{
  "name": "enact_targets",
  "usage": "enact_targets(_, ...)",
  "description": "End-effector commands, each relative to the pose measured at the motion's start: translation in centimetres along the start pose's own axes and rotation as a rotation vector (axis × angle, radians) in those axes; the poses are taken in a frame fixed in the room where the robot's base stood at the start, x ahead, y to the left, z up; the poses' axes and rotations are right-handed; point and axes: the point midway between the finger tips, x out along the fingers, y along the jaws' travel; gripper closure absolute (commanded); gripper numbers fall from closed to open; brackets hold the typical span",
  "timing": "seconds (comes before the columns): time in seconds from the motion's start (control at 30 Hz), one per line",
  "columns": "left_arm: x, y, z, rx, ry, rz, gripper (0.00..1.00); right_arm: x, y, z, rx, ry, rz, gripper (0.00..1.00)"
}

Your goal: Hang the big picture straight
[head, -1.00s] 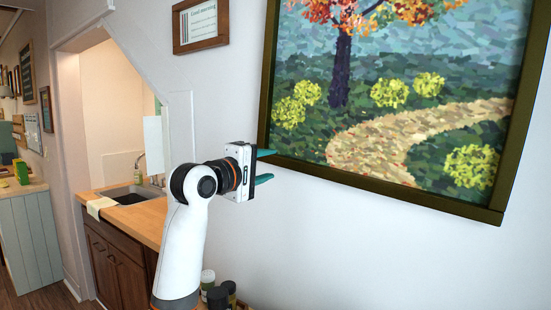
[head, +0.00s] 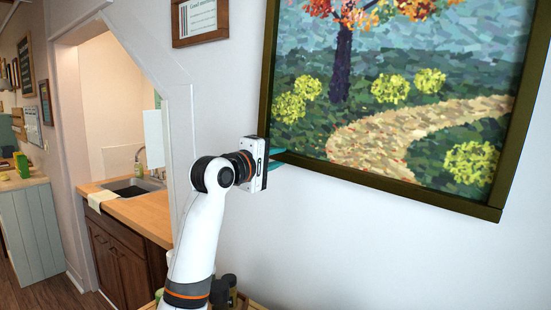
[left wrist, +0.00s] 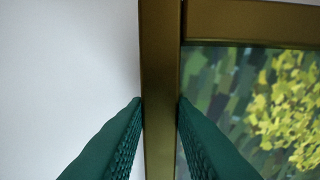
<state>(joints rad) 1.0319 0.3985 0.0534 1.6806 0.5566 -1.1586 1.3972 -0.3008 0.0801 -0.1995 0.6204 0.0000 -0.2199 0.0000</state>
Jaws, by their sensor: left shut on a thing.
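The big picture (head: 400,120), a painted tree and path in a dark olive-gold frame, hangs on the white wall at the right of the head view. Its bottom edge slopes down to the right in that view; I cannot tell how much is perspective. Its top is out of view. My left gripper (head: 276,158) is at the frame's lower left corner. In the left wrist view its green fingers (left wrist: 160,115) are shut on the frame's bar (left wrist: 160,60), one finger on each side. The corner and a yellow bush show there too. My right gripper is not in view.
A small framed sign (head: 201,20) hangs on the wall left of the picture. A wooden counter with a sink (head: 132,187) stands behind my left arm. Dark jars (head: 224,288) stand low beside the arm. The wall below the picture is clear.

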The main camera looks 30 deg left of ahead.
Motion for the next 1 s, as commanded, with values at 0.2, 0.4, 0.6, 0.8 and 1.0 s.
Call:
enact_targets(0.2,0.2,0.8,-2.1,-0.034,0.005,0.002,1.0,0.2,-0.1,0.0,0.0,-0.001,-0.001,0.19)
enact_targets(0.4,0.1,1.7,-4.8,-0.098,0.003,0.001,1.0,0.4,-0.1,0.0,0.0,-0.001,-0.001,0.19)
enact_targets(0.6,0.0,1.7,-5.1,-0.104,0.0,0.002,1.0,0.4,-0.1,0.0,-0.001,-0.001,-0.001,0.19)
enact_targets(0.8,0.0,1.7,-5.0,-0.104,0.0,0.002,0.64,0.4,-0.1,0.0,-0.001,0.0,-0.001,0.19)
enact_targets(1.0,0.0,1.7,-5.0,-0.105,0.0,0.001,0.55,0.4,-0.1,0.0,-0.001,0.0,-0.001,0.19)
